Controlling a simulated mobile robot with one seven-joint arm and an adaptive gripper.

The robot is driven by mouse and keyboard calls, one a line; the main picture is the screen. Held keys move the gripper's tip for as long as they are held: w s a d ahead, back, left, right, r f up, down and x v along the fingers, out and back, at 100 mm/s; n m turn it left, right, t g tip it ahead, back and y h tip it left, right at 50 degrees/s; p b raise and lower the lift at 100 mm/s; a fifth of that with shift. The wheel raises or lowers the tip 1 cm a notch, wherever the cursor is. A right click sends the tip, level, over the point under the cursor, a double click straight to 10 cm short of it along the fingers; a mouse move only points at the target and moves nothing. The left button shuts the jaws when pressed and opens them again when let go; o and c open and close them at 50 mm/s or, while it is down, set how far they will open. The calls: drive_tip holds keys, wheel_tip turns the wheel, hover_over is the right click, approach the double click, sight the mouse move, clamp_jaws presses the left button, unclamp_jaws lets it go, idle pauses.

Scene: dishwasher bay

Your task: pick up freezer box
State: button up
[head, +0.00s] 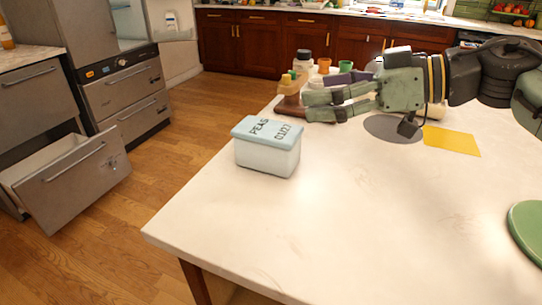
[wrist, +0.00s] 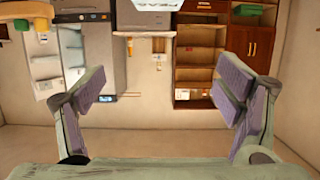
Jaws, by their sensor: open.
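The freezer box (head: 267,155) is a white tub with a light blue lid marked PEAS 01/27. It stands upright on the white table, near its left edge. In the wrist view a white and blue part of the freezer box (wrist: 158,5) shows at the top edge, cut off by the frame. My gripper (head: 308,106) is above the table, behind and to the right of the box in the head view, pointing left. Its fingers are spread in the wrist view (wrist: 163,88), with nothing between them. The gripper is apart from the box.
A wooden holder (head: 290,103) and several small bottles and cups stand behind my gripper. A grey disc (head: 385,130) and a yellow sheet (head: 452,141) lie under my arm. A green round thing (head: 527,232) is at the right edge. An open drawer (head: 72,175) is at left. The front tabletop is clear.

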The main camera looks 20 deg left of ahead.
drive_tip(key=b, duration=0.4)
approach(267, 128)
drive_tip(key=x, duration=0.4)
drive_tip(key=shift+a+r+p, duration=0.1)
drive_tip(key=shift+a+p, duration=0.2)
drive_tip(key=shift+a, duration=0.1)
drive_tip(key=shift+f+x, duration=0.2)
drive_tip(key=shift+x, duration=1.15)
drive_tip(key=shift+f+x, duration=0.2)
drive_tip(key=shift+x, duration=1.15)
drive_tip(key=shift+d, duration=0.1)
drive_tip(key=shift+c, duration=0.4)
drive_tip(key=c, duration=1.6)
drive_tip(key=shift+r+p, duration=0.2)
drive_tip(key=shift+p, duration=0.15)
